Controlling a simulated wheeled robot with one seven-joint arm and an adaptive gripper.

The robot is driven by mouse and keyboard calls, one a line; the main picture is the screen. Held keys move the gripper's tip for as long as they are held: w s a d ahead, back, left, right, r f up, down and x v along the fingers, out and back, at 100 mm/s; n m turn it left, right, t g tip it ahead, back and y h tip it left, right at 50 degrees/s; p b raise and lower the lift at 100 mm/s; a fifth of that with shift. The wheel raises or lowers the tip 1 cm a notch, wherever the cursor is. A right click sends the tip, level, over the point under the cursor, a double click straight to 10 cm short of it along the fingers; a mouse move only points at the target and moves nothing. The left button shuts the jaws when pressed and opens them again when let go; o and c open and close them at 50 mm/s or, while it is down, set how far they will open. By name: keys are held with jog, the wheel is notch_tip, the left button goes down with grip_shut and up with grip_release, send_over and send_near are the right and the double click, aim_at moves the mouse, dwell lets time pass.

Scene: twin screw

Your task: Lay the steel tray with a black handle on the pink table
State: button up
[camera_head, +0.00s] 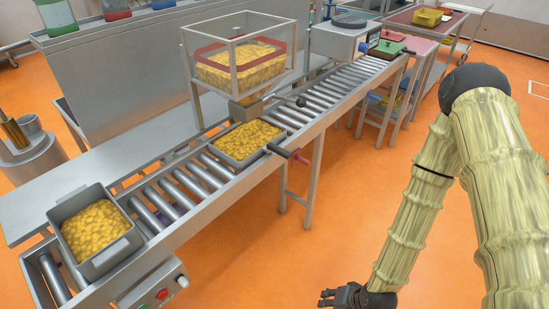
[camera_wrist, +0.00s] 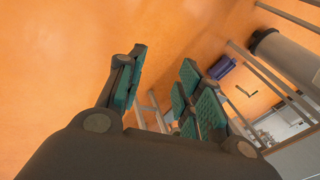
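A steel tray (camera_head: 222,155) full of yellow pieces sits on the roller conveyor below a clear hopper. A dark red and black grip (camera_head: 286,153) shows at its near right side; I cannot tell whether it belongs to the tray or the conveyor. A pink table top (camera_head: 425,51) is at the back right, beyond the conveyor's far end, partly hidden. My gripper (camera_head: 345,296) is low over the orange floor, right of the conveyor and apart from the tray. In the wrist view its green-padded fingers (camera_wrist: 158,92) are spread and empty.
A grey bin (camera_head: 122,247) of yellow pieces stands on the near left conveyor end. The clear hopper (camera_head: 238,50) stands over the rollers. A green board (camera_head: 391,47) and a red-topped cart (camera_head: 402,17) with a yellow bin (camera_head: 427,18) are at the back.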

jog(key=w+a+r+m+t+y+b, duration=0.25)
jog(key=w+a, duration=0.25)
jog(key=w, duration=0.6)
jog(key=m+t+y+b, duration=0.2)
jog(key=t+y+b, duration=0.35)
jog(key=y, duration=0.25)
send_near(281, 149)
jog(key=shift+n+g, duration=0.25)
jog(key=shift+g, duration=0.15)
jog(key=b+x, duration=0.1)
jog(key=x, duration=0.2)
jog(key=b+x, duration=0.1)
jog(key=x, duration=0.2)
jog(key=b+x, duration=0.1)
jog(key=x, duration=0.3)
jog(key=shift+w+d+f+b, duration=0.1)
jog(key=shift+f+b, duration=0.2)
jog(key=shift+b, duration=0.1)
jog(key=shift+c, duration=1.4)
